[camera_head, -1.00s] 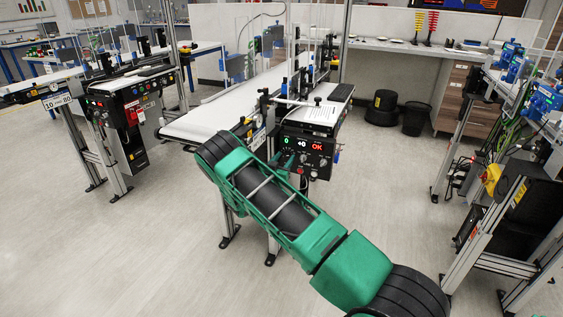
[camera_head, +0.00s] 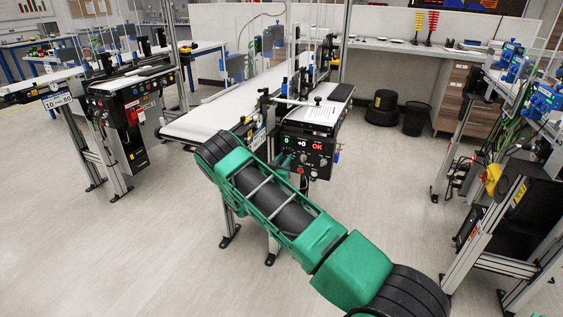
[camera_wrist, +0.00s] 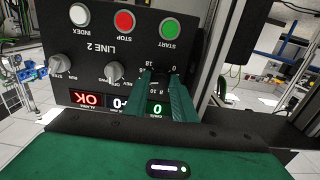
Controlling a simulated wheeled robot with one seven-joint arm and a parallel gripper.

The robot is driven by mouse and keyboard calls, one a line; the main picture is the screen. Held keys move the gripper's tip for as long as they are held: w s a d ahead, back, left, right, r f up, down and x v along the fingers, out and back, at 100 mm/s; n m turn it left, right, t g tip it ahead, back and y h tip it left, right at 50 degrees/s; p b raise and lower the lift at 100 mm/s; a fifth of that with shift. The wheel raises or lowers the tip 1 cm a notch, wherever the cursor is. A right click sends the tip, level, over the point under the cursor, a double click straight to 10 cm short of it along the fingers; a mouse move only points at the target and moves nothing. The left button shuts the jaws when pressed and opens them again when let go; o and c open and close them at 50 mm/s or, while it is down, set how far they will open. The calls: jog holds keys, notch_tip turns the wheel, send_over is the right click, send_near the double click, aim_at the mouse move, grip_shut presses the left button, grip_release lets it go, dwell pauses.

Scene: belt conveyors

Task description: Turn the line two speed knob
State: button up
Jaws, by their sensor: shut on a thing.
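The black LINE 2 control panel (camera_wrist: 110,48) appears upside down in the wrist view, and in the head view the panel (camera_head: 318,160) sits at the front end of the middle conveyor. The speed knob (camera_wrist: 161,76) lies between the two green fingers of my gripper (camera_wrist: 163,78), with numbers of its scale showing around it. The fingers are shut on it and hide most of it, so its pointer cannot be read. The green display (camera_wrist: 157,108) beside it reads 0. In the head view my arm hides most of the gripper.
Two grey selector knobs (camera_wrist: 114,71) sit beside the speed knob. Green START (camera_wrist: 170,28), red STOP (camera_wrist: 124,20) and white INDEX (camera_wrist: 79,14) buttons line the panel. The red display (camera_wrist: 87,98) reads OK. Another conveyor panel (camera_head: 128,105) stands left. Open floor (camera_head: 120,250) lies in front.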

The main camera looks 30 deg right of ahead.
jog(key=shift+w+r+n, duration=0.1)
jog(key=shift+n, duration=0.5)
jog(key=n, duration=0.2)
jog(key=shift+n, duration=0.4)
jog(key=n, duration=0.4)
jog(key=shift+n, duration=0.3)
jog(key=n, duration=0.4)
jog(key=shift+n, duration=2.5)
jog(key=o, duration=1)
jog(key=shift+o, duration=0.2)
